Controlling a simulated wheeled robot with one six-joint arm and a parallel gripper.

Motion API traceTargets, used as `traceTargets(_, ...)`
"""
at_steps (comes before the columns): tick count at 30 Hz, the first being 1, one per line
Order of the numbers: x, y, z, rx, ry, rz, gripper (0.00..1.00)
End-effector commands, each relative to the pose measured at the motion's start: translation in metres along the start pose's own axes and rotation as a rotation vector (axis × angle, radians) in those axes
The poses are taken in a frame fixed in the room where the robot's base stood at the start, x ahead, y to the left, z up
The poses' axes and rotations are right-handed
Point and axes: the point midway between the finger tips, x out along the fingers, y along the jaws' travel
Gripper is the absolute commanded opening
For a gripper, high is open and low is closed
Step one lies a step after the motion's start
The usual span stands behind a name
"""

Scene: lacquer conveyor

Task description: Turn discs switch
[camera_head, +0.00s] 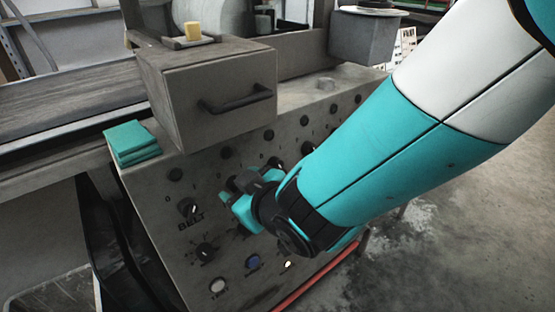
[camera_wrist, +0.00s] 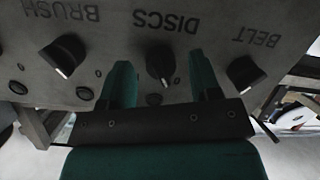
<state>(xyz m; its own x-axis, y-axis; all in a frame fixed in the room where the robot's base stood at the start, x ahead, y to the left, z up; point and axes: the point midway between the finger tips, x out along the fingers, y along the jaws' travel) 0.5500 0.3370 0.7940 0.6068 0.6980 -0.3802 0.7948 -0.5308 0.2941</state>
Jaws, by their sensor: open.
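The grey control panel (camera_head: 185,265) fills the front of the console. In the wrist view the discs switch (camera_wrist: 160,64) is a black rotary knob with a pale pointer line, beside the upside-down label DISCS (camera_wrist: 165,20). My gripper (camera_wrist: 162,75) is open, with one teal finger on each side of the discs switch. I cannot tell whether a finger touches it. In the head view my gripper (camera_head: 240,205) is at the panel, right of the belt switch (camera_head: 188,207), and my arm and gripper hide the discs switch.
In the wrist view the brush switch (camera_wrist: 63,54) and the belt switch (camera_wrist: 244,73) flank the discs switch. A grey drawer box with a black handle (camera_head: 238,99) juts out above the panel. Teal pads (camera_head: 131,141) lie on the left ledge. A red rail (camera_head: 318,277) runs below.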

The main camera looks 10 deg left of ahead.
Motion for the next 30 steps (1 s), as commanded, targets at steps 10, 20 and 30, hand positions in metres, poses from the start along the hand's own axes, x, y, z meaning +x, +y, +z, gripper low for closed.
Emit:
traceTargets(10, -0.070, -0.001, -0.001, -0.002, 0.003, -0.002, 0.57)
traceTargets(20, -0.117, 0.000, 0.004, 0.006, 0.008, 0.012, 0.57)
traceTargets(30, -0.141, -0.002, 0.006, 0.001, 0.007, 0.001, 0.57)
